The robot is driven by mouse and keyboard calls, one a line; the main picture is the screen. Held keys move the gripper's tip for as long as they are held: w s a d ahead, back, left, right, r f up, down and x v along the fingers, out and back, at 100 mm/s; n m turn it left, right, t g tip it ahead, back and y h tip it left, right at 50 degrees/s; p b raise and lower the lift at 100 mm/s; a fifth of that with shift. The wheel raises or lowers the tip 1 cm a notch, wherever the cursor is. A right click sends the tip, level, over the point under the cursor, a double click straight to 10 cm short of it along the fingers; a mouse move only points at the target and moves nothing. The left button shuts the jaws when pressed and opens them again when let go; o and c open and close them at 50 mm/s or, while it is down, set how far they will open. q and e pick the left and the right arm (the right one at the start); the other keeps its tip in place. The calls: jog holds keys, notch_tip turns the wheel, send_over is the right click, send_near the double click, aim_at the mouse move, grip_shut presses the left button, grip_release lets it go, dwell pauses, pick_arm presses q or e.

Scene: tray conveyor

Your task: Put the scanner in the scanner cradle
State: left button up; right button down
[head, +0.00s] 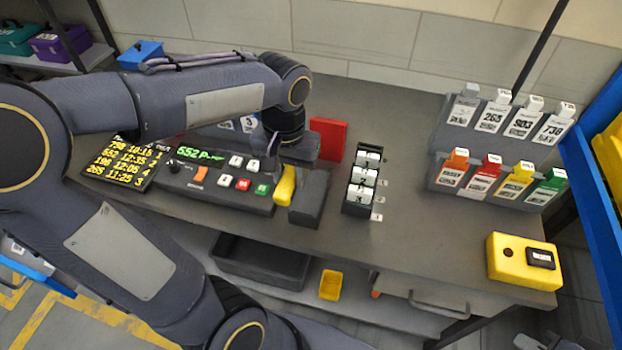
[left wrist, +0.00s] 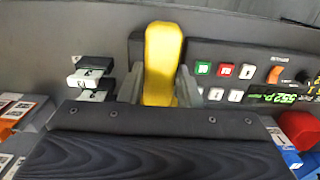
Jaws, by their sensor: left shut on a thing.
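The yellow scanner (head: 285,185) shows at the right end of the control panel, beneath my left forearm. In the left wrist view the scanner (left wrist: 163,60) stands between the two fingers of my left gripper (left wrist: 160,88), which is shut on it. A dark block, seemingly the scanner cradle (head: 309,197), is right beside the scanner; part of it (left wrist: 137,48) shows behind the scanner in the wrist view. I cannot tell whether the scanner is seated in it. At the bottom right edge a grey part, seemingly my right gripper (head: 537,342), shows only partly.
The control panel (head: 215,188) with buttons and green display lies left of the scanner. A red block (head: 328,138) stands behind, and a black rack of white tags (head: 361,180) to the right. A tag stand (head: 437,172) and a yellow box (head: 510,275) are further right, with free tabletop between.

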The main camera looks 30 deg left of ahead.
pick_arm(q)
send_over(310, 194)
jog(key=f, duration=0.6)
jog(key=shift+s+f, duration=0.2)
jog(key=shift+w+f, duration=0.15)
jog(key=shift+f, duration=1.55)
jog(key=shift+f, duration=0.2)
jog(key=o, duration=1.1)
jog(key=shift+r, duration=0.15)
